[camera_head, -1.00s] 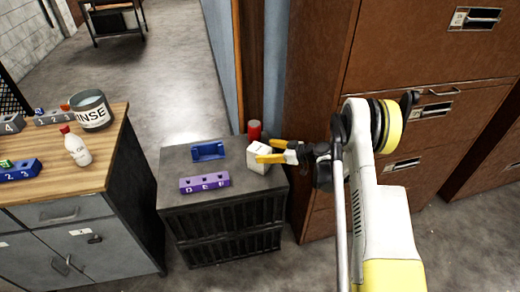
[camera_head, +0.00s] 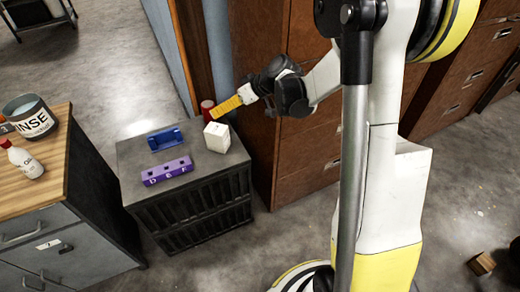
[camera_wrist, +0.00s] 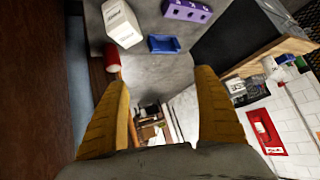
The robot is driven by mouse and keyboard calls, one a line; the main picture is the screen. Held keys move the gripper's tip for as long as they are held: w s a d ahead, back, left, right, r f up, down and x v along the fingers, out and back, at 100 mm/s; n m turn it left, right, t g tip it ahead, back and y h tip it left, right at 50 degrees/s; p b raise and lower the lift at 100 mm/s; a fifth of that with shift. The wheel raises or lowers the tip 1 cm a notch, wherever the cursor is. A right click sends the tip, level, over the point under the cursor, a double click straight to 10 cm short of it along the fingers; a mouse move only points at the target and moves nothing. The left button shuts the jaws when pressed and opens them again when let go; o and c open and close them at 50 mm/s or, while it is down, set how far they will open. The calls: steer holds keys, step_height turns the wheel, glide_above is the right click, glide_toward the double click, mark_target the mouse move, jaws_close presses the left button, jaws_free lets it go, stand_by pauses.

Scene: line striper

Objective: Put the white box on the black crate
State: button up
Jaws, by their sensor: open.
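The white box (camera_head: 217,137) stands upright on top of the black crate (camera_head: 190,192), near its right back corner. It also shows in the wrist view (camera_wrist: 122,23), apart from my fingers. My gripper (camera_head: 226,106) is open and empty, a little above and behind the white box, close to the red can. In the wrist view its two yellow fingers (camera_wrist: 160,100) are spread wide with nothing between them.
A blue tray (camera_head: 166,139) and a purple lettered block (camera_head: 167,171) share the crate top. A red can (camera_head: 208,110) is behind the box. A brown cabinet (camera_head: 305,150) stands close on the right. A wooden-topped counter (camera_head: 40,165) is at left.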

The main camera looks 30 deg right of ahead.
steer(key=s+a+r+m+h, duration=0.1)
steer(key=s+r+m+h, duration=0.1)
steer(key=s, duration=1.2)
steer(key=s+a+r+m+h, duration=0.1)
steer(key=s+r+m+h, duration=0.2)
steer(key=s+r, duration=0.4)
steer(key=s+h, duration=0.1)
steer(key=s, duration=0.7)
